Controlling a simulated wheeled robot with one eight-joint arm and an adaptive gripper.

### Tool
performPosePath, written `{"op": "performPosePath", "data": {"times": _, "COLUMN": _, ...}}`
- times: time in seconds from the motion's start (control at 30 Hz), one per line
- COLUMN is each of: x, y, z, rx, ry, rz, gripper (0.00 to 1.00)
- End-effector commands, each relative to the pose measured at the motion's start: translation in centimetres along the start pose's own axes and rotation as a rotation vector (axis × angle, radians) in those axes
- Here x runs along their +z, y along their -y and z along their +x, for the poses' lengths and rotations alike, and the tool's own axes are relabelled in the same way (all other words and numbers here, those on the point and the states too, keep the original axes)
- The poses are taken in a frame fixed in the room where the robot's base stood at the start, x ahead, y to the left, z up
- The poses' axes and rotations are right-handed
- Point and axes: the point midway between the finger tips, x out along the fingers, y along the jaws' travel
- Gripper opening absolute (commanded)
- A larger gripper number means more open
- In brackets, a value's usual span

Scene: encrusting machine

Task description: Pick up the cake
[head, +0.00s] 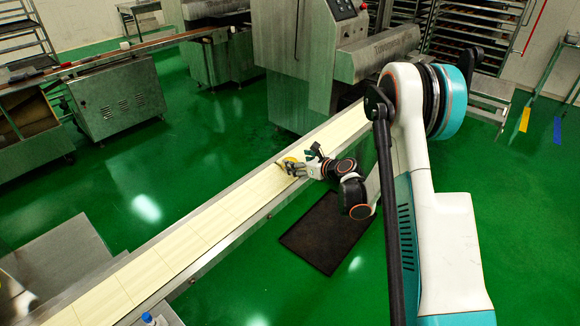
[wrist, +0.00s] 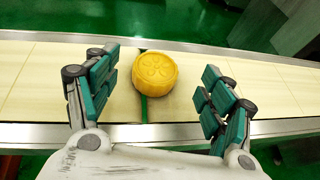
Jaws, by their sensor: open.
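A round yellow cake (wrist: 154,73) with a pattern moulded on its top sits on the pale conveyor belt (wrist: 40,75), over a dark green gap or strip in the belt. In the wrist view it lies between the two green-padded fingers of my gripper (wrist: 158,86), slightly nearer the left finger. The fingers are spread wide and do not appear to touch it. In the head view the cake (head: 288,162) is a small yellow patch on the belt (head: 215,216), partly hidden by my gripper (head: 292,169).
Metal rails edge the long belt. A large steel machine (head: 300,65) stands over its far part. A dark mat (head: 325,232) lies on the green floor right of the belt. A steel cabinet (head: 116,97) stands at the back left.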

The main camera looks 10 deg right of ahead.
Motion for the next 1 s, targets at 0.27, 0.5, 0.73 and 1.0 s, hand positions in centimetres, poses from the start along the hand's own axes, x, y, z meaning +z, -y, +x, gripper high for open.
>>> {"op": "performPosePath", "data": {"times": 0.27, "x": -0.7, "y": -0.3, "z": 4.0, "rx": 0.002, "ry": 0.0, "rz": -0.001, "gripper": 0.75}}
{"op": "performPosePath", "data": {"times": 0.5, "x": -0.5, "y": -0.3, "z": 4.5, "rx": 0.0, "ry": 0.0, "rz": 0.0, "gripper": 0.75}}
{"op": "performPosePath", "data": {"times": 0.73, "x": -0.5, "y": -0.3, "z": 4.5, "rx": 0.0, "ry": 0.001, "rz": 0.0, "gripper": 0.32}}
{"op": "performPosePath", "data": {"times": 1.0, "x": -0.5, "y": -0.3, "z": 4.5, "rx": 0.0, "ry": 0.001, "rz": 0.0, "gripper": 0.26}}
